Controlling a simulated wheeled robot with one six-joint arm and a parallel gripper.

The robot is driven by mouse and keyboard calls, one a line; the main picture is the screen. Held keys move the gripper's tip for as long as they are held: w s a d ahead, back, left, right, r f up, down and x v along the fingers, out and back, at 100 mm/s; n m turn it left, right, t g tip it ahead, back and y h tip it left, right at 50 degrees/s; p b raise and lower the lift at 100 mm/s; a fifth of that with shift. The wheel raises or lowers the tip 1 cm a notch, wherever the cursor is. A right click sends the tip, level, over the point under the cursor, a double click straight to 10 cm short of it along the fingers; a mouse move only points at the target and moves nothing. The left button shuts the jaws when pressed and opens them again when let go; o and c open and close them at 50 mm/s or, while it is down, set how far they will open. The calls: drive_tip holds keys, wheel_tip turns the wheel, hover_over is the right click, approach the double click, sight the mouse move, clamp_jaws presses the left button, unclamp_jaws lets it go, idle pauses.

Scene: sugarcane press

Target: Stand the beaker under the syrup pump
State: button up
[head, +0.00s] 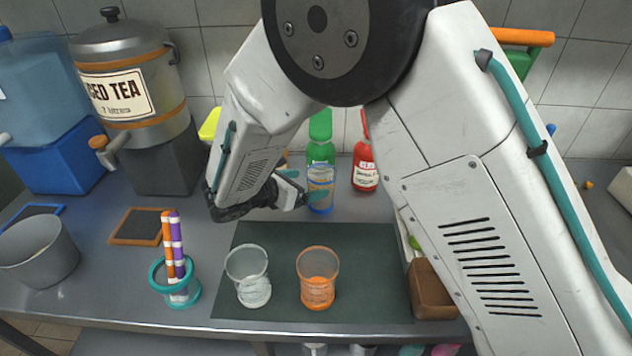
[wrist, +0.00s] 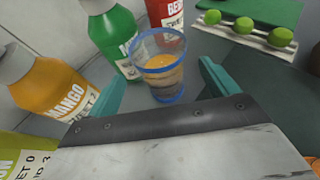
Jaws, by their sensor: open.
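A clear beaker with a blue rim and base (head: 321,195) stands upright on the counter just in front of the green syrup bottle (head: 320,142). It also shows in the wrist view (wrist: 162,78), with amber and dark tones seen through it. My gripper (head: 296,188) is open with its teal fingers pointing at this beaker. In the wrist view the beaker appears between and slightly beyond the fingertips; contact cannot be told. A red syrup bottle (head: 365,170) stands to the right. An orange mango bottle (wrist: 45,85) stands left in the wrist view. The pump spouts are not clearly visible.
A clear beaker (head: 249,278) and an orange beaker (head: 317,280) stand on the dark mat (head: 375,285). A teal holder with coloured sticks (head: 175,285), a grey pot (head: 38,252) and a tea dispenser (head: 135,90) stand left. Limes (wrist: 243,25) lie behind right.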

drive_tip(key=v, duration=0.6)
drive_tip(key=shift+r, duration=0.15)
drive_tip(key=shift+s+a, duration=0.1)
drive_tip(key=shift+s, duration=0.05)
drive_tip(key=s+d+r+m+g+y, duration=0.1)
drive_tip(key=s+d+r+m+g, duration=0.15)
drive_tip(key=d+r+m, duration=0.4)
drive_tip(key=s+d+r+m+g, duration=0.2)
drive_tip(key=d+r+g, duration=0.1)
drive_tip(key=d, duration=0.7)
drive_tip(key=s+d+r+m+g+y, duration=0.1)
drive_tip(key=s+d+r+m+g, duration=0.2)
drive_tip(key=d, duration=0.5)
drive_tip(key=s+d+r+m+y, duration=0.2)
drive_tip(key=s+d+m+y, duration=0.2)
drive_tip(key=s+m, duration=0.3)
drive_tip(key=s+d+r+m+y, duration=0.1)
drive_tip(key=s+d+m+y, duration=0.3)
drive_tip(key=s+m, duration=0.4)
drive_tip(key=s+d, duration=0.1)
drive_tip(key=s, duration=0.4)
drive_tip(key=shift+r+t, duration=0.35)
drive_tip(key=shift+r, duration=0.05)
